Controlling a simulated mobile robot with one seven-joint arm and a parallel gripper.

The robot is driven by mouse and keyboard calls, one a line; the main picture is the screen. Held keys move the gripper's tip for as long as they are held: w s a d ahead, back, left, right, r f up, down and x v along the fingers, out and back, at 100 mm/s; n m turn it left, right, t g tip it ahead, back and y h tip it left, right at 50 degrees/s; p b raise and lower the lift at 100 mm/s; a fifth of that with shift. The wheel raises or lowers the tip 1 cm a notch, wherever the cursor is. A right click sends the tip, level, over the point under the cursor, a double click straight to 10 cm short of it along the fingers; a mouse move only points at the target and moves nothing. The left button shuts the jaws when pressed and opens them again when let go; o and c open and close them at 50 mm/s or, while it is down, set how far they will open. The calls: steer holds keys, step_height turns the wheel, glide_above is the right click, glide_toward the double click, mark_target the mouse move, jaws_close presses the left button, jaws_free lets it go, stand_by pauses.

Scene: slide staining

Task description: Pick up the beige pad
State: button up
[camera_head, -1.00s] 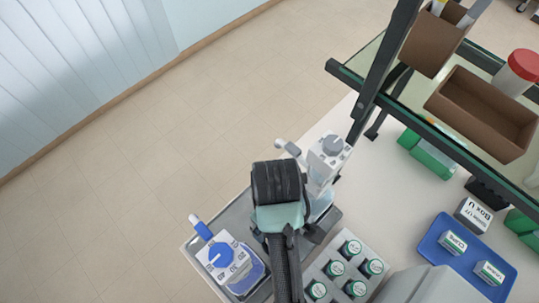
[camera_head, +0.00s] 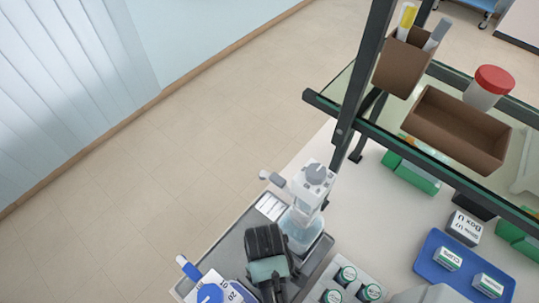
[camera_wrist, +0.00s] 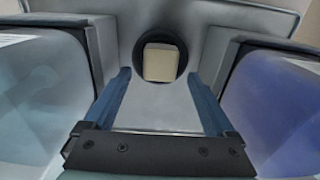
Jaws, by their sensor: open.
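The beige pad (camera_wrist: 161,65) is a small block in a dark round recess (camera_wrist: 183,60) of a grey tray, in the upper middle of the wrist view. My gripper (camera_wrist: 161,76) is open, its two blue fingers spread left and right of the pad's line, with a gap to it on both sides. I cannot tell the height between the fingertips and the pad. In the head view my gripper (camera_head: 267,245) is over the grey tray (camera_head: 220,245), between two bottles. The pad does not show in the head view.
A clear dispenser bottle with a grey top (camera_head: 312,177) stands close right of my gripper, a blue-topped one (camera_head: 210,293) lower left. Both bottles flank the fingers in the wrist view. A vial rack (camera_head: 340,268), blue tray (camera_head: 430,262) and glass shelf (camera_head: 345,82) lie rightward.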

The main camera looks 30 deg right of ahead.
steer(key=shift+f, duration=0.65)
jaws_close()
step_height(320, 180, up, 10)
steer(key=shift+b, duration=0.45)
steer(key=c, duration=0.8)
jaws_free()
steer(key=c, duration=0.5)
